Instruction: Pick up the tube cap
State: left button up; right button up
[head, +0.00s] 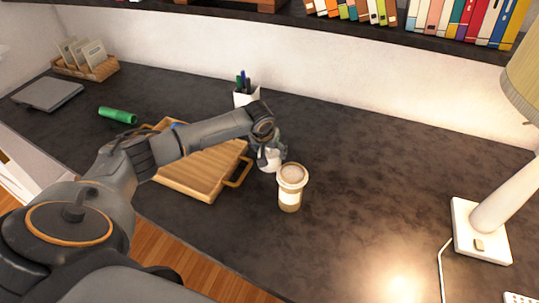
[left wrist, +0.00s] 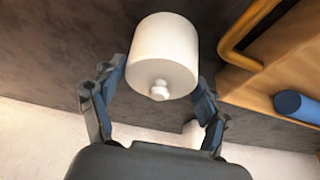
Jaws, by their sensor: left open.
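A white cylinder with a small stepped knob on its end, which looks like the tube cap (left wrist: 163,50), is large in the left wrist view. In the head view the white piece (head: 268,159) shows just under my gripper, partly hidden by it. My left gripper (left wrist: 160,82) is open, with one finger on each side of the white cylinder. I cannot tell whether the fingers touch it. In the head view my left gripper (head: 271,150) is over the desk, right of the wooden tray (head: 200,178). My right gripper is not in view.
A lidded coffee cup (head: 290,188) stands close to the right of my gripper. A white pen holder (head: 246,97) is behind it. A green cylinder (head: 117,115) lies at left. A blue cylinder (left wrist: 300,104) is by the tray. The desk is clear toward the lamp (head: 481,230).

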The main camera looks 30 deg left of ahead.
aim_at(268, 151)
pick_arm(q)
jog(key=x, duration=0.3)
jog(key=shift+w, duration=0.1)
jog(key=shift+c, duration=0.7)
jog(key=c, duration=0.3)
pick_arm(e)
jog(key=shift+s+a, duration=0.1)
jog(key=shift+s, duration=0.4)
pick_arm(q)
jog(key=shift+c, duration=0.2)
jog(key=shift+r, duration=0.1)
jog(key=shift+r, duration=0.45)
jog(key=v, duration=0.2)
jog(key=s+b+v, duration=0.1)
jog(key=v, duration=0.5)
jog(key=shift+s+f, duration=0.15)
jog(key=shift+s, duration=0.05)
jog(key=s+d+r+b, duration=0.1)
jog(key=s+r, duration=0.3)
jog(key=s, duration=0.5)
jog(key=shift+s+d+r+b, duration=0.3)
jog(key=shift+d+r+b, duration=0.05)
jog(key=shift+r, duration=0.05)
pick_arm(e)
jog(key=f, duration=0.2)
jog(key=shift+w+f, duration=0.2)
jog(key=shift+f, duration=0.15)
